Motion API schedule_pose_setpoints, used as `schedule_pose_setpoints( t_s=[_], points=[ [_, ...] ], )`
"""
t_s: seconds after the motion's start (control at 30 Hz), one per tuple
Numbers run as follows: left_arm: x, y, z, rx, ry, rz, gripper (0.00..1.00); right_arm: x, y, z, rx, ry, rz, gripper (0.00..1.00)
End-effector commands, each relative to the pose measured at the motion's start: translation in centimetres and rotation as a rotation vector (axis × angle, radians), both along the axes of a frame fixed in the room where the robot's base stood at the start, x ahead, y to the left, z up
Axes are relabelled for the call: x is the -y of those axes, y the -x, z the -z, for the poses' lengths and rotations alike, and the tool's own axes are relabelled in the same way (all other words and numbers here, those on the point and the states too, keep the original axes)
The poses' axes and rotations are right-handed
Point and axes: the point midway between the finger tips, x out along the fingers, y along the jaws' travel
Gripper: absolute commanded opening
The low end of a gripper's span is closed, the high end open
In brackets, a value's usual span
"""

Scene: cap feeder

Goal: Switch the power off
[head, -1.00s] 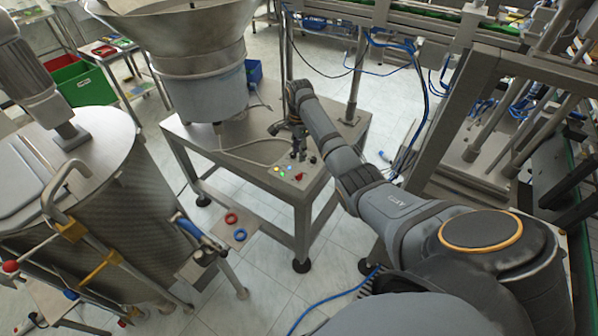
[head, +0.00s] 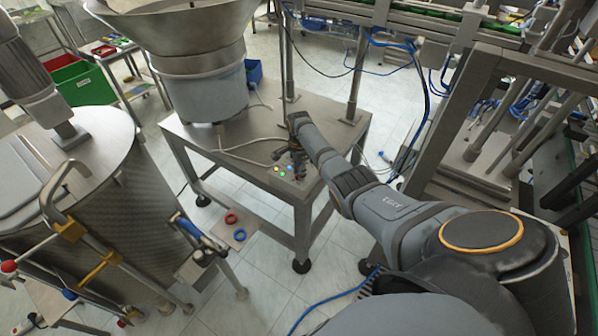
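A small control panel with lit indicators (head: 282,170) sits at the front corner of the metal table (head: 215,150). Yellow-green, blue and other small lights show on it. My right gripper (head: 298,168) points down over the right part of the panel. It covers the spot where a red switch showed a second ago, so the switch is hidden now. The fingers are dark and small here, and I cannot tell whether they are open, shut or touching the switch. My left gripper is not in view.
A large feeder bowl (head: 185,50) stands on the table behind the panel, to the left. A steel drum (head: 120,205) stands at the left. Metal posts and blue cables (head: 425,95) are at the right. A blue cable (head: 330,302) lies on the floor.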

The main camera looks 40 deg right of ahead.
Motion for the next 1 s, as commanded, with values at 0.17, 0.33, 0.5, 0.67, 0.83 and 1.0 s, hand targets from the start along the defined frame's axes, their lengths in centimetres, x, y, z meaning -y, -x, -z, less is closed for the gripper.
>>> schedule_pose_setpoints(
  t_s=[0.17, 0.33, 0.5, 0.67, 0.83, 1.0],
  points=[
    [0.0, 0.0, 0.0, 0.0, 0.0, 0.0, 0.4, 0.0, 0.0, 0.0, 0.0, 0.0, 0.0, 0.0],
    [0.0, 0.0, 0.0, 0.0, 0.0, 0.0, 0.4, 0.0, 0.0, 0.0, 0.0, 0.0, 0.0, 0.0],
    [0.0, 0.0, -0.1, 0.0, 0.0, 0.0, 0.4, 0.0, 0.0, 0.0, -0.001, 0.0, -0.009, 0.0],
    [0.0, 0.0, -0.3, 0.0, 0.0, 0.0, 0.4, 0.0, 0.0, -0.1, -0.001, 0.0, -0.054, 0.0],
    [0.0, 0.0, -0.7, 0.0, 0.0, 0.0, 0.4, 0.0, 0.0, -0.2, 0.0, 0.0, -0.157, 0.0],
    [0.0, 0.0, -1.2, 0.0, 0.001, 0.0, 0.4, 0.0, 0.0, -0.2, 0.0, 0.0, -0.306, 0.0]
  ],
)
